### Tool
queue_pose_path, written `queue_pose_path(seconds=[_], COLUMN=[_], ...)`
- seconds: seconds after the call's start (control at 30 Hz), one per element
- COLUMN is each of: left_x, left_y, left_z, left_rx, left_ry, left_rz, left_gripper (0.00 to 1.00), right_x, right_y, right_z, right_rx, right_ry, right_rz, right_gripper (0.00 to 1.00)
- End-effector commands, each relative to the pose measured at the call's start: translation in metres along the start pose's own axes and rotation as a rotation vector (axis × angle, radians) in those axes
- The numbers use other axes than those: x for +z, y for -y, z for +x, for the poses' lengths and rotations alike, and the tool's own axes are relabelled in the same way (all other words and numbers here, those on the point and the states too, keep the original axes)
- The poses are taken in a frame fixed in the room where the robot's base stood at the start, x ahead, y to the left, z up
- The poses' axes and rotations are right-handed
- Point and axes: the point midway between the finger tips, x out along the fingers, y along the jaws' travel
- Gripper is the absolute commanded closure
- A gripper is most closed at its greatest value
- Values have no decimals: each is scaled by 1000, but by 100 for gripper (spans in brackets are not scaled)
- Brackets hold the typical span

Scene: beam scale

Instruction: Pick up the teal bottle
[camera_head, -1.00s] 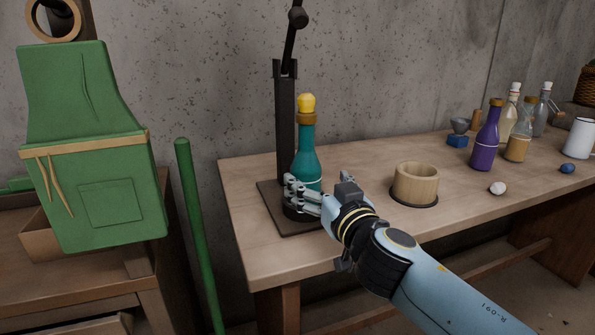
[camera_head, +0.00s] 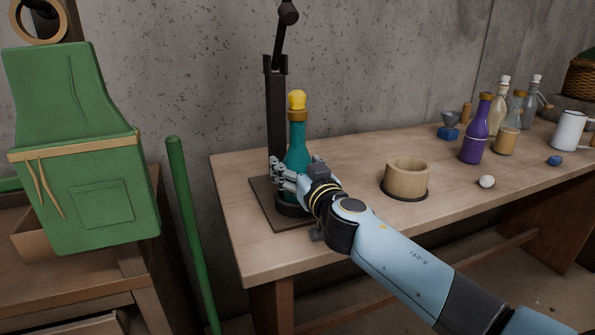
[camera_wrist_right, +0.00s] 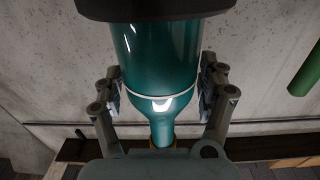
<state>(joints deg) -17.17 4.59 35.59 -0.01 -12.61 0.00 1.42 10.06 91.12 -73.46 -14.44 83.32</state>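The teal bottle (camera_head: 297,152) with a yellow stopper stands upright over a dark round support on the beam scale's base (camera_head: 262,193). My right gripper (camera_head: 280,173) is at the bottle's lower body, with its fingers around it. In the right wrist view the bottle (camera_wrist_right: 155,60) fills the space between the two fingers (camera_wrist_right: 160,85), one on each side. The fingers are spread, and thin gaps seem to show beside the glass; whether either pad touches is hard to tell. My left gripper is out of view.
A dark scale post (camera_head: 275,115) stands just behind the bottle. To the right on the table are a wooden cup (camera_head: 407,178), a white ball (camera_head: 487,181), a purple bottle (camera_head: 474,140) and a white mug (camera_head: 569,131). A green pole (camera_head: 190,225) stands left of the table.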

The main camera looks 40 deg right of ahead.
Motion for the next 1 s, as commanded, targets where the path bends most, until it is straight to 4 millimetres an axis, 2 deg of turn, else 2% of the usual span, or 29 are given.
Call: queue_pose_path(seconds=[0.07,0.53,0.83,1.0], left_x=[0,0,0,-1], left_y=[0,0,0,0], left_z=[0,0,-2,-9], left_rx=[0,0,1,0], left_ry=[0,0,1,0], left_rz=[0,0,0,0], left_gripper=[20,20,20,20], right_x=[0,-2,-5,-17], right_y=[0,0,0,0], right_z=[0,0,0,0], right_rx=[0,-1,0,0], right_ry=[0,-4,-4,-5], right_rz=[0,0,0,0], right_gripper=[38,98,98,98])
